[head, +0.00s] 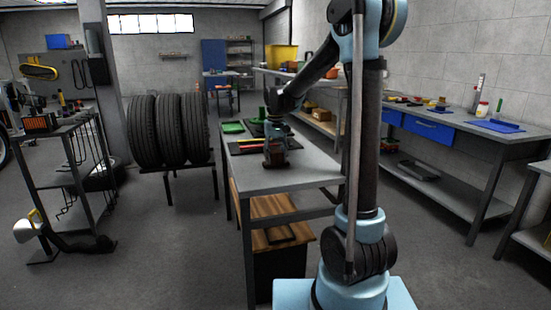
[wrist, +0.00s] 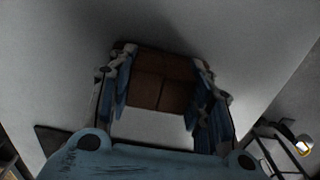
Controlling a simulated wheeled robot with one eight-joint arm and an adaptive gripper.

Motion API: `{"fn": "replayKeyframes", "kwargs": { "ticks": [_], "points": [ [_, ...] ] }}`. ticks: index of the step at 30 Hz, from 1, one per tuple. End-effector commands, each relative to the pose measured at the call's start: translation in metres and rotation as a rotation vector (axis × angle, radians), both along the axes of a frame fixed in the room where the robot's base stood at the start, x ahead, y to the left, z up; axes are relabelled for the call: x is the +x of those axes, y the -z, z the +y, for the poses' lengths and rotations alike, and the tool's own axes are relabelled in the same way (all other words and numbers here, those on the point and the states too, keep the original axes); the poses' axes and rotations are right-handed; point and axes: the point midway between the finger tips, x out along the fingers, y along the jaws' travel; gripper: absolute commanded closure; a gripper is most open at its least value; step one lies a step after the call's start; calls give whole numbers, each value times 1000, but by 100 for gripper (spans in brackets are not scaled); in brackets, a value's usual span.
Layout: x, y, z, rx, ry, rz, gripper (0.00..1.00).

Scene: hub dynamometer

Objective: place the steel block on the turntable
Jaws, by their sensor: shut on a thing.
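My gripper (head: 275,157) is low over the near part of the grey workbench. In the wrist view my gripper (wrist: 160,85) has its two blue-padded fingers on either side of a dark brown block (wrist: 160,80) with a cross-shaped seam. It is shut on this block. The block's colour is brown in this dim light, and I cannot tell whether it is the steel block. In the head view the block is mostly hidden by the gripper. I cannot make out a turntable for certain.
The grey workbench (head: 312,172) has bare top in front and to the right of the gripper. A green tray (head: 233,127) and several tools lie behind it. Tyres (head: 168,130) stand on a rack at left. A side bench (head: 480,128) runs along the right wall.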

Motion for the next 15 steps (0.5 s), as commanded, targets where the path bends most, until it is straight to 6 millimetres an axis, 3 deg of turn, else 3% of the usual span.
{"fn": "replayKeyframes", "kwargs": {
  "ticks": [8, 9, 11, 15],
  "points": [
    [0, 1, 0, 0, 0, 0, 100],
    [0, 1, 0, 0, 0, 0, 49],
    [0, 1, 0, 0, 0, 0, 36],
    [0, 1, 0, 0, 0, 0, 34]
  ]
}}
